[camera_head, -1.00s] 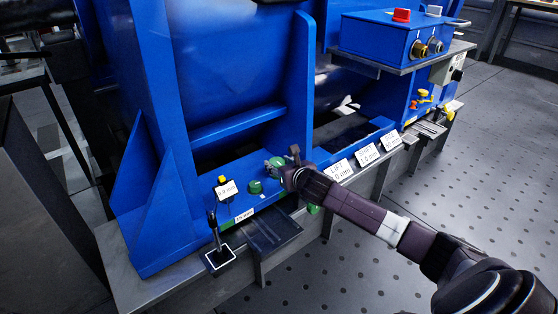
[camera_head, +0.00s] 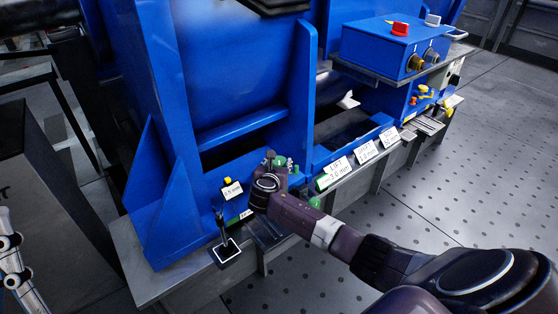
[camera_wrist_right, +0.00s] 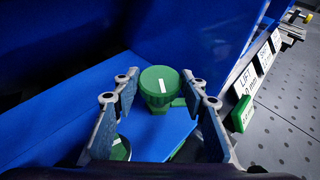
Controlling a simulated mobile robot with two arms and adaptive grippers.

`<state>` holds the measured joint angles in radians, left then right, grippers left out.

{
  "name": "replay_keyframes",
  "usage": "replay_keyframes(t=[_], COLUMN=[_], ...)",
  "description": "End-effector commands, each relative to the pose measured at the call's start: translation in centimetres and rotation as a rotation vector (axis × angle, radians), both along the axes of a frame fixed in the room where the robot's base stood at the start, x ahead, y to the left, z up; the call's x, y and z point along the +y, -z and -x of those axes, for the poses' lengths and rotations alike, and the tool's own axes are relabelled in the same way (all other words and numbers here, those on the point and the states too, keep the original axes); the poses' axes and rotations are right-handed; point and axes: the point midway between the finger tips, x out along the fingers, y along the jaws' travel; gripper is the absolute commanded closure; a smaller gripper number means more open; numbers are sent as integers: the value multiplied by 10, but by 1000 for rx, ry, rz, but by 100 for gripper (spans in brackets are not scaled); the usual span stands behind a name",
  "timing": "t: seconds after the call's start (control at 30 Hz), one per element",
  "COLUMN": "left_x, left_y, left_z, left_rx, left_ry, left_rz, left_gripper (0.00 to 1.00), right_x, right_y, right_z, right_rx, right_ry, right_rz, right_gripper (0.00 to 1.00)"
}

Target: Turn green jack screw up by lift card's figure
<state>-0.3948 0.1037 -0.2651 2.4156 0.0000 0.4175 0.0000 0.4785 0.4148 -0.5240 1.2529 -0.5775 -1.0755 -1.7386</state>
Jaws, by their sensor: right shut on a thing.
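A green round knob with a white stripe, the jack screw head (camera_wrist_right: 158,98), sits between my right gripper's fingertips in the right wrist view (camera_wrist_right: 161,84). My right gripper is shut on it. In the head view the right gripper (camera_head: 271,167) hides most of this area, with green (camera_head: 279,162) showing beside it. Another green part (camera_wrist_right: 120,149) shows behind the left finger in the wrist view. The lift card (camera_head: 337,173) is white and reads LIFT with what looks like 3.0 mm. Metal links of what may be my left gripper (camera_head: 12,262) show at the left edge.
A yellow-topped gauge with a white card (camera_head: 232,190) and a black lever (camera_head: 220,228) stand left of my right gripper. Two more white cards (camera_head: 366,151) (camera_head: 390,137) line the ledge. A blue control box (camera_head: 385,45) is behind. The floor at right is clear.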

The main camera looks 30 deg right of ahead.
Motion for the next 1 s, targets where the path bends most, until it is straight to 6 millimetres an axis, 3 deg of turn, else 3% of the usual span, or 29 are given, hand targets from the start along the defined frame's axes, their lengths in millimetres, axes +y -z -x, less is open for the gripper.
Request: replay_keyframes(t=[0.23,0.7,0.73,0.9,1.0], left_x=[-2,-3,-3,-3,-3], left_y=[13,16,16,16,16], left_z=[-15,-18,-18,-18,-18], left_rx=[87,105,105,105,105], left_ry=[-5,-7,-7,-7,-7], left_rz=[-26,-32,-32,-32,-32], left_gripper=[100,100,100,100,100], right_x=[1,0,0,0,0], right_y=[1,2,2,2,1], right_z=[0,0,0,0,0], right_rx=[3,3,3,2,2], right_ry=[49,59,59,58,58], right_rz=[-1,-2,-2,-2,-1], right_gripper=[85,85,60,43,43])
